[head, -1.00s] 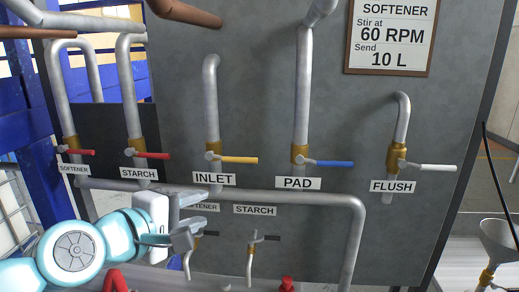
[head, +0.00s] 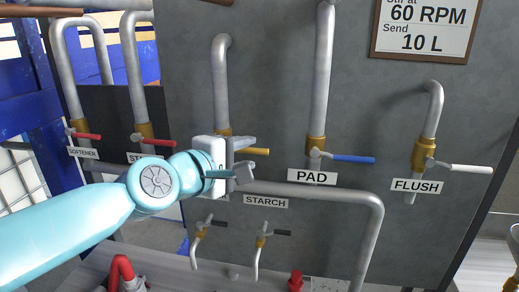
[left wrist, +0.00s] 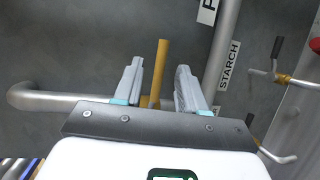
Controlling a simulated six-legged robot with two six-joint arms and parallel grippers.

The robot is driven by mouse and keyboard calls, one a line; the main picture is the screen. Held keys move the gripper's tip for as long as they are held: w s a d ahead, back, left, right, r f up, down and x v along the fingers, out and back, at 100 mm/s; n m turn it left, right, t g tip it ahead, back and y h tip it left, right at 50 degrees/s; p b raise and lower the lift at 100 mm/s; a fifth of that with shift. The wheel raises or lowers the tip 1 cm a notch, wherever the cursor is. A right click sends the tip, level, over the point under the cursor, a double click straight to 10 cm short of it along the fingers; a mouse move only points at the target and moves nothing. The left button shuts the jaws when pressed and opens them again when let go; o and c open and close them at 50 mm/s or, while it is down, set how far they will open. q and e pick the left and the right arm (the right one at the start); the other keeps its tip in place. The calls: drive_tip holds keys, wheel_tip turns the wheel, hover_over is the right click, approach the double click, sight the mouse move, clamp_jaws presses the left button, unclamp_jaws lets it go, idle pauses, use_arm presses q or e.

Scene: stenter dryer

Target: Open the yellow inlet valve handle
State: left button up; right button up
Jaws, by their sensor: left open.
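The yellow inlet valve handle (head: 258,151) sticks out sideways to the right from the inlet pipe (head: 220,85). My left gripper (head: 246,158) is open in front of it and covers the valve body and the INLET label. In the left wrist view, the yellow handle (left wrist: 160,65) shows between the two spread fingers of the left gripper (left wrist: 158,78), with a gap on either side. The fingers are not closed on it. My right gripper is not in view.
The blue PAD handle (head: 353,159) is to the right, and the white FLUSH handle (head: 470,169) farther right. Red handles (head: 158,142) are on the left. A grey horizontal pipe (head: 320,192) runs just below the gripper. Small taps (head: 262,242) hang below that.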

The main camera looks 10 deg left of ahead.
sight(251, 151)
use_arm(q)
drive_tip(key=x, duration=0.4)
drive_tip(key=shift+w+d+f, duration=0.1)
drive_tip(key=shift+w, duration=0.35)
drive_tip(key=shift+w+d+f, duration=0.1)
drive_tip(key=shift+w+d, duration=0.15)
drive_tip(key=shift+a, duration=0.1)
clamp_jaws()
